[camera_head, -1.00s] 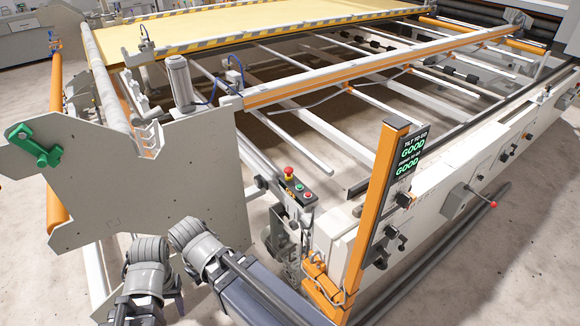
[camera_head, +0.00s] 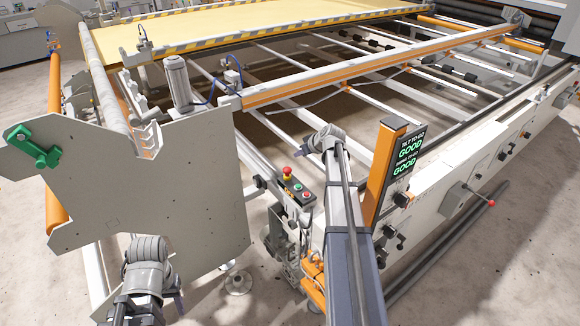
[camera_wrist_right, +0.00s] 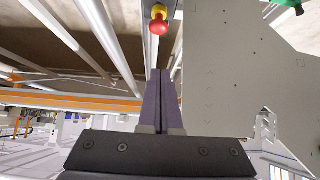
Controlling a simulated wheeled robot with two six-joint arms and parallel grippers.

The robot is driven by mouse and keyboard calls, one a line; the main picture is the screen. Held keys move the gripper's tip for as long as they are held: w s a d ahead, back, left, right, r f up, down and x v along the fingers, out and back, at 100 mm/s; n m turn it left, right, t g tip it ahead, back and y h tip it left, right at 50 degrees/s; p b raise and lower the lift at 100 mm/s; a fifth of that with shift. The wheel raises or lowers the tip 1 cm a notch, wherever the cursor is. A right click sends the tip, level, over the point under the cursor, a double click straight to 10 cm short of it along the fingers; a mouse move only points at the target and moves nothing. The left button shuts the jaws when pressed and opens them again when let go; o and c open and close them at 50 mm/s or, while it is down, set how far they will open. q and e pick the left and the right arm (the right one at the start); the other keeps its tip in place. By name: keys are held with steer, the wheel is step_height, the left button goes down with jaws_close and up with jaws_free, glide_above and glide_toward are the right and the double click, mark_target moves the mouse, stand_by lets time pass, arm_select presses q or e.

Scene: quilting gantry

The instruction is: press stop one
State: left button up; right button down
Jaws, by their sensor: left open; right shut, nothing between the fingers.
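The stop button, a red mushroom head on a yellow collar (camera_head: 287,172), stands on a small control box (camera_head: 293,196) in the head view. In the right wrist view the red button (camera_wrist_right: 158,25) is near the top edge, just beyond my fingertips with a gap in the picture. My right gripper (camera_wrist_right: 160,74) is shut and empty, its purple fingers together and pointing toward the button. My left gripper (camera_head: 177,302) is low at the left, partly hidden, away from the box.
The box also carries a green and a red push button. A grey side plate (camera_head: 170,190) stands left of it. An orange post with a display (camera_head: 408,150) stands close right of my right arm. Rails and rollers of the frame (camera_head: 345,105) lie behind.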

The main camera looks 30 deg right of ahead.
steer(key=shift+d, duration=0.35)
steer(key=b, duration=0.8)
glide_above(286, 168)
steer(key=s, duration=0.3)
steer(key=f, duration=0.7)
steer(key=shift+w+d+f, duration=0.2)
steer(key=shift+w+f, duration=0.05)
steer(key=shift+f, duration=0.05)
step_height(286, 168, down, 2)
steer(key=shift+f+b, duration=0.15)
steer(key=shift+b, duration=0.8)
steer(key=shift+f+b, duration=0.6)
steer(key=shift+s, duration=0.1)
